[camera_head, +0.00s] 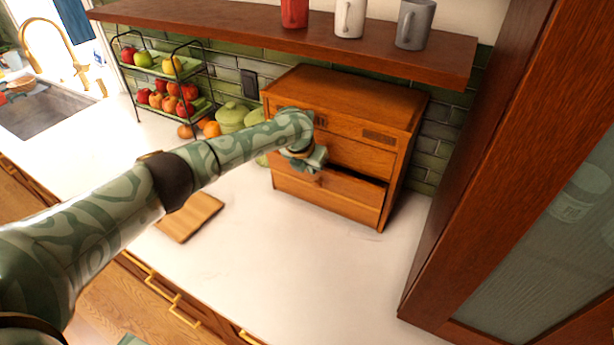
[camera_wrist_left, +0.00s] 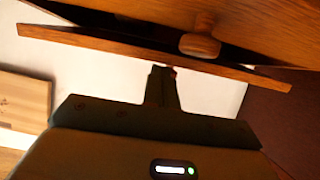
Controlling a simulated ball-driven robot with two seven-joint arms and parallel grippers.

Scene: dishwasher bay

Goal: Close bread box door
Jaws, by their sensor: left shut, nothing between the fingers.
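The wooden bread box (camera_head: 345,92) stands on the white counter against the green tiled wall. In the left wrist view, the shut fingers (camera_wrist_left: 162,84) reach a thin wooden edge (camera_wrist_left: 110,47). A round wooden knob (camera_wrist_left: 200,44) is just beyond them, with a dark gap beside it. Contact cannot be told.
A wooden shelf (camera_head: 210,22) with mugs hangs above the box. A fruit rack (camera_head: 140,75) and green pots (camera_head: 232,113) stand left of it. A cutting board (camera_head: 190,215) lies on the counter. A tall glazed cabinet (camera_head: 480,180) rises at right. The counter in front is clear.

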